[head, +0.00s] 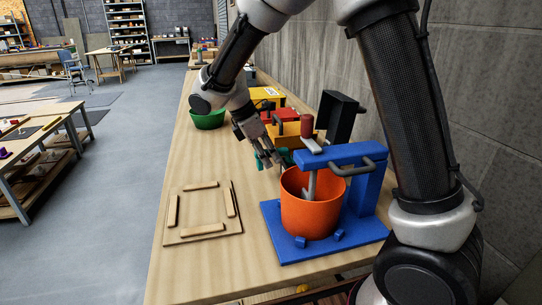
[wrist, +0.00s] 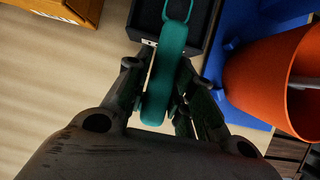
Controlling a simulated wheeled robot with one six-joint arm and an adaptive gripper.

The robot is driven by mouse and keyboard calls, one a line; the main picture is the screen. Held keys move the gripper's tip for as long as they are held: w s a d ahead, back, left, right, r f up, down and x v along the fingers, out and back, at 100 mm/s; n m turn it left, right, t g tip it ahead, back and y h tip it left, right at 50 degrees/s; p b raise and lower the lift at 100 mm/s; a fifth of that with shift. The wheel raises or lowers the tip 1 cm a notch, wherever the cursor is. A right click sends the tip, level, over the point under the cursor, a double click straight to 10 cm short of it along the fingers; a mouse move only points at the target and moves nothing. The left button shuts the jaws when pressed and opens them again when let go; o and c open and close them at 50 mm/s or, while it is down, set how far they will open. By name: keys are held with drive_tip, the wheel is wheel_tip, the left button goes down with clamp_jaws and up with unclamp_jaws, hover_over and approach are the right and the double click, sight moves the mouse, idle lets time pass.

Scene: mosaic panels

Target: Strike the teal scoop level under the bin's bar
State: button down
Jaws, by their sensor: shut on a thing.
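My gripper (head: 266,158) hangs low over the bench, just behind and left of the orange bucket. In the wrist view my gripper (wrist: 161,78) is shut on the long handle of the teal scoop (wrist: 168,55). The far end of the scoop narrows to a loop-like outline over a dark box (wrist: 200,28). I cannot tell whether the scoop touches this box or holds anything. In the head view only a little of the teal scoop (head: 286,156) shows, partly behind my gripper. I cannot make out the bin's bar for certain.
The orange bucket (head: 309,212) stands in a blue stand (head: 342,153), close to my gripper's right. A black upright panel (head: 341,114), an orange bin (head: 300,136) and a green bowl (head: 207,119) stand behind. A wooden board with strips (head: 203,212) lies left.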

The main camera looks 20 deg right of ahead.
sight(291, 157)
drive_tip(key=shift+d+f+y, duration=0.15)
drive_tip(key=shift+d+f, duration=0.05)
drive_tip(key=shift+d, duration=0.5)
drive_tip(key=shift+d+f+y, duration=0.15)
drive_tip(key=shift+d+f, duration=0.05)
drive_tip(key=shift+d, duration=0.5)
drive_tip(key=shift+d, duration=0.15)
drive_tip(key=shift+d, duration=1.85)
drive_tip(key=shift+a, duration=2.05)
drive_tip(key=shift+r, duration=2.5)
